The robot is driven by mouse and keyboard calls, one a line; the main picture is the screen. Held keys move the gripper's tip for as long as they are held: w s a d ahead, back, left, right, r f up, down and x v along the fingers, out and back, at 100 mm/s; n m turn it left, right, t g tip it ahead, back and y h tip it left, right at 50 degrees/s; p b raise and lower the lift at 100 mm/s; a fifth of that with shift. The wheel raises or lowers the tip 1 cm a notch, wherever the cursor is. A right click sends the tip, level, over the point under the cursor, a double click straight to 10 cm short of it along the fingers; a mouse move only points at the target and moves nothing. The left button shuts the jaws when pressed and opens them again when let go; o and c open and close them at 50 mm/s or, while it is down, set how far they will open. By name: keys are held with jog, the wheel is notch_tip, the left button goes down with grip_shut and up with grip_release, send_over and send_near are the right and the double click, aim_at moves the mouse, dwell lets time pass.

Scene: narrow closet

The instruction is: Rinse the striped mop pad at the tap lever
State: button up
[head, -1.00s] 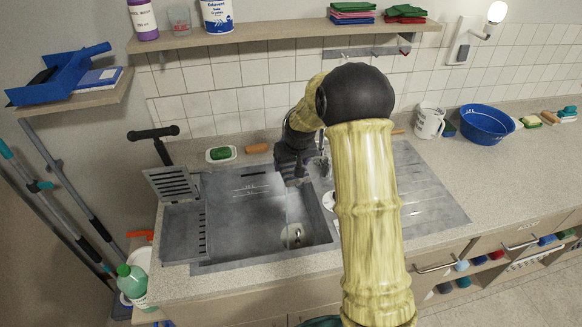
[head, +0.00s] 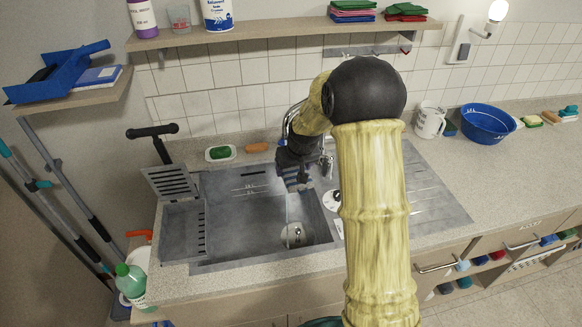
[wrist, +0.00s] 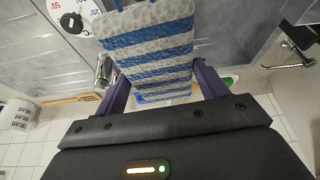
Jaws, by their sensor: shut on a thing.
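The striped mop pad (wrist: 148,45), blue and grey-white, is between the two purple fingers of my gripper (wrist: 160,86) in the wrist view. In the head view my gripper (head: 297,168) is over the back right of the sink basin (head: 235,215), and a bit of the striped pad (head: 299,184) shows below it. The curved chrome tap (head: 289,122) rises behind my gripper, partly hidden by my arm. A small chrome part, perhaps the tap lever (head: 327,166), stands just right of the gripper. A thin pale line runs down toward the drain (head: 295,233); I cannot tell whether it is water.
A green sponge on a white dish (head: 220,153) lies behind the sink. A slotted grey rack (head: 170,182) stands at the left. A white dial (head: 332,199) is right of the basin. A jug (head: 430,122) and blue bowl (head: 487,122) stand on the right counter.

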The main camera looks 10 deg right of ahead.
jog(key=shift+s+d+b, duration=0.15)
jog(key=shift+s+b, duration=0.55)
jog(key=shift+s, duration=1.95)
jog(key=s+r+p, duration=0.2)
jog(key=s+r, duration=0.2)
jog(key=s, duration=0.1)
jog(key=shift+d, duration=0.2)
jog(key=shift+a, duration=0.1)
dwell(0.6)
